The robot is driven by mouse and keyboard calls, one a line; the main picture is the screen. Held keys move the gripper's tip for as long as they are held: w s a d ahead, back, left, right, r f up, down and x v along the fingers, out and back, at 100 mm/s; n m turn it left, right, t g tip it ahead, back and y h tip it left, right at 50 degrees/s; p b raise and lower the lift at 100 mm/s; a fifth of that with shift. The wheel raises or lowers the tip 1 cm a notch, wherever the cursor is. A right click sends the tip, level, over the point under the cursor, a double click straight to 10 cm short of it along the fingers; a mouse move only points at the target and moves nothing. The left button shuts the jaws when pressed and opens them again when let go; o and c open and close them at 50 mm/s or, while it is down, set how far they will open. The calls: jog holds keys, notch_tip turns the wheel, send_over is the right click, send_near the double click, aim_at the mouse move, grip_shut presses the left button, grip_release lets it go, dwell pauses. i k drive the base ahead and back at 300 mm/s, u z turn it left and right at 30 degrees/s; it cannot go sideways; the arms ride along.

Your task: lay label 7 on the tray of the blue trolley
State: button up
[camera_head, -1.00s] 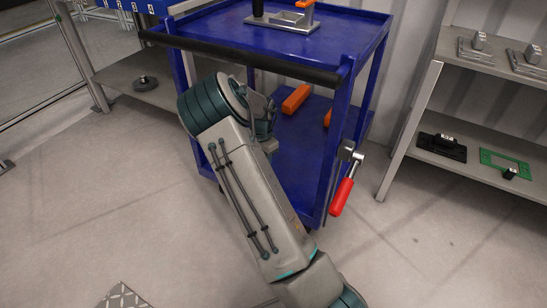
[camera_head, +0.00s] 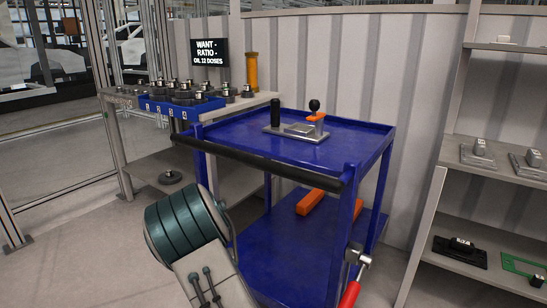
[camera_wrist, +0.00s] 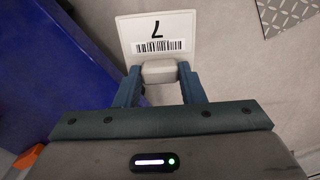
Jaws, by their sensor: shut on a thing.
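Label 7 is a white plate (camera_wrist: 160,33) with a black 7 and a barcode, seen in the wrist view. My gripper (camera_wrist: 159,82) is shut on the grey block at the plate's near edge and holds it out over the grey floor. The blue trolley (camera_head: 270,160) stands in front of me in the head view; its blue side fills the left of the wrist view (camera_wrist: 50,70). A metal fixture with a black knob and an orange part (camera_head: 295,132) sits on its top tray. My gripper and the label are not visible in the head view.
A black handle bar (camera_head: 260,165) runs along the trolley's near edge. A red-handled clamp (camera_head: 352,285) hangs at its right near post. Orange bars lie on its lower shelf (camera_head: 318,196). Grey shelving (camera_head: 440,190) stands right, a bench with weights (camera_head: 200,100) left.

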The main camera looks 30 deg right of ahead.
aim_at(350, 137)
jog(key=u, duration=0.8)
jog(key=k, duration=1.4)
jog(key=z, duration=1.85)
jog(key=i, duration=0.95)
jog(key=u, duration=0.05)
